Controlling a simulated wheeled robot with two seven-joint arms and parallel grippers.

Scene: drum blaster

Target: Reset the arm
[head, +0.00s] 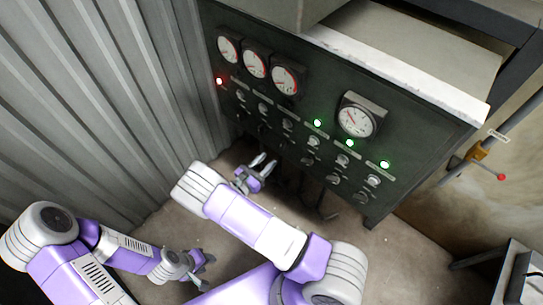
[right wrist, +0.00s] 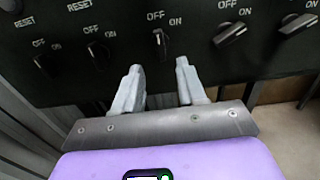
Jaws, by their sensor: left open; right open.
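My right arm reaches across the middle of the head view. Its gripper (head: 262,170) is open and empty just in front of the lower part of the dark control panel (head: 300,105). In the right wrist view the open fingers (right wrist: 159,86) point at the panel, just below an OFF/ON knob (right wrist: 160,44). I cannot tell whether they touch the panel. My left gripper (head: 204,265) is open and empty, low at the left above the floor, away from the panel.
The panel carries gauges (head: 356,120), rows of knobs, one lit red lamp (head: 219,81) and three lit green lamps (head: 349,143). A corrugated metal wall (head: 100,90) stands at the left. A grey table (head: 510,275) is at the lower right. Floor is clear between.

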